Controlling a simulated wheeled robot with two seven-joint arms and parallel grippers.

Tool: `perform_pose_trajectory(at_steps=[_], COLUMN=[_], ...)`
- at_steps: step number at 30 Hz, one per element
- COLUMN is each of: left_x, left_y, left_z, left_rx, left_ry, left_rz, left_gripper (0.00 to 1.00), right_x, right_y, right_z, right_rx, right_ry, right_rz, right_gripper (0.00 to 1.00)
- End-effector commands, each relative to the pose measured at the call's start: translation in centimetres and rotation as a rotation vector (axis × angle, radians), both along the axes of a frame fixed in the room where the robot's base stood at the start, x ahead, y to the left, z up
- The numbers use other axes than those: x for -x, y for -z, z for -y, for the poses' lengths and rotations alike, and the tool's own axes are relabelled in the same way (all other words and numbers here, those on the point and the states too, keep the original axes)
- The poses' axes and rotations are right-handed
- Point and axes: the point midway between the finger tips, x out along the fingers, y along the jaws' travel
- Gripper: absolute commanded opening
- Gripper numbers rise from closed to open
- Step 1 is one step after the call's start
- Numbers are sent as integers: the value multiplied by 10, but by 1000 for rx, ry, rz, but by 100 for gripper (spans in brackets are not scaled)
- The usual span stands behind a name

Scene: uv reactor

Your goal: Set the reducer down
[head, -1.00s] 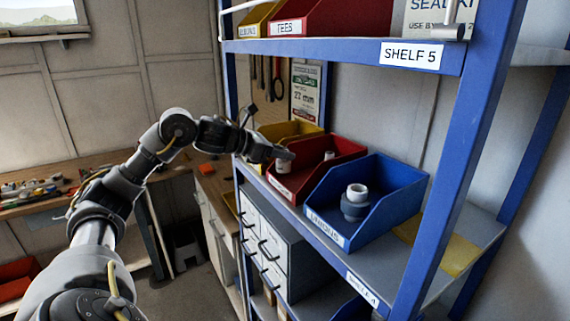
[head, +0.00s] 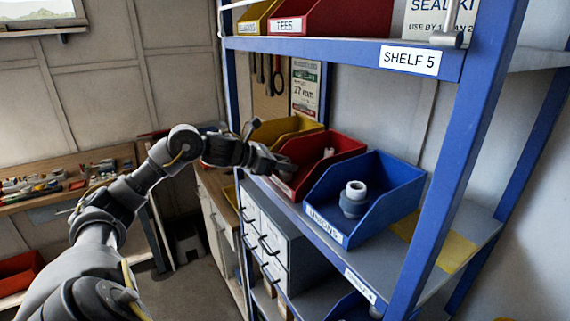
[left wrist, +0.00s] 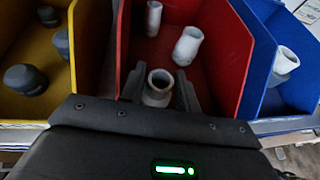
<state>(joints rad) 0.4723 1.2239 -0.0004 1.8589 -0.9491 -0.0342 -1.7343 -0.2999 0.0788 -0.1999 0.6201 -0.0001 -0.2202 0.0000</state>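My left gripper (head: 286,165) is at the front of the red bin (head: 338,150) on the middle shelf. In the left wrist view the gripper (left wrist: 160,88) has a finger on each side of a pale grey reducer (left wrist: 158,87), its round open end facing up. The fingers look closed on it. The reducer's lower part is hidden by the gripper body. Two more pale fittings are in the red bin (left wrist: 216,75) behind it, a nearer one (left wrist: 187,46) and a farther one (left wrist: 153,18). My right gripper is not in view.
A yellow bin (left wrist: 88,70) with dark fittings stands left of the red bin. A blue bin (head: 395,190) labelled UNIONS, holding a white-and-grey union (head: 354,198), stands to its right. Shelf 5 (head: 345,51) is overhead, and a blue post (head: 455,160) stands at right.

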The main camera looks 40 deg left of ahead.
Motion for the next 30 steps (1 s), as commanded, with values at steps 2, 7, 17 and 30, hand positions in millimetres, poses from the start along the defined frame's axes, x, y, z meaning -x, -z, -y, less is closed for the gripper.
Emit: perform_pose_trajectory(at_steps=[2, 7, 17, 30], left_x=[0, 0, 23, 78], left_y=[-1, -1, -5, -34], left_z=[0, 0, -12, -38], left_rx=[0, 0, -7, -1], left_ry=[0, 0, -2, -1], left_rz=[0, 0, -1, 3], left_gripper=[35, 35, 35, 35], right_x=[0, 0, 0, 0], right_y=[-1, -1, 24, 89], right_z=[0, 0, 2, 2], right_rx=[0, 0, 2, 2], right_ry=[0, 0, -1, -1], right_rz=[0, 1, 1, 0], right_gripper=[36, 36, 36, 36])
